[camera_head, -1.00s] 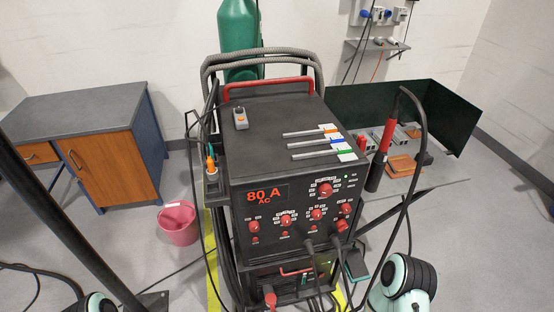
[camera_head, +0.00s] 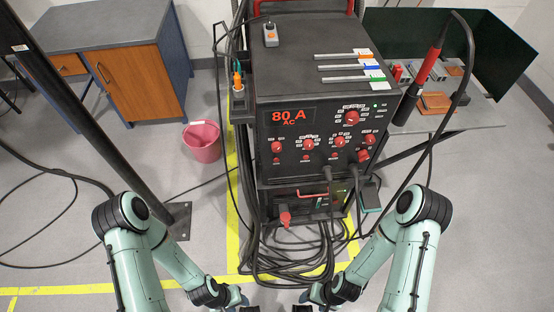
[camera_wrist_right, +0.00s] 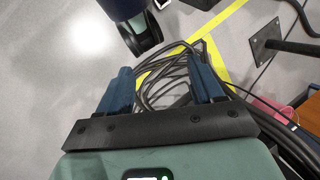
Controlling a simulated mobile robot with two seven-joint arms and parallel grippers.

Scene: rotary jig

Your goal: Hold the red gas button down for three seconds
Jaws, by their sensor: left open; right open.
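A black welding machine (camera_head: 316,188) stands upright in the middle of the head view. Its front panel carries a red 80 A AC display (camera_head: 288,116), several red knobs and a row of small red buttons, one of them at the lower left (camera_head: 277,160). The labels are too small to read, so I cannot tell which button is the gas one. My left gripper (camera_head: 249,308) is open at the bottom edge, low in front of the machine and away from the panel. My right gripper (camera_head: 303,307) is beside it, also open. In the right wrist view its blue fingers (camera_wrist_right: 162,88) are apart and empty.
Black cables (camera_head: 285,255) lie coiled on the floor before the machine. A torch with a red handle (camera_head: 428,65) hangs at its right on a looping cable. A dark post (camera_head: 90,118) stands at left. A pink bucket (camera_head: 203,143) sits beside the machine.

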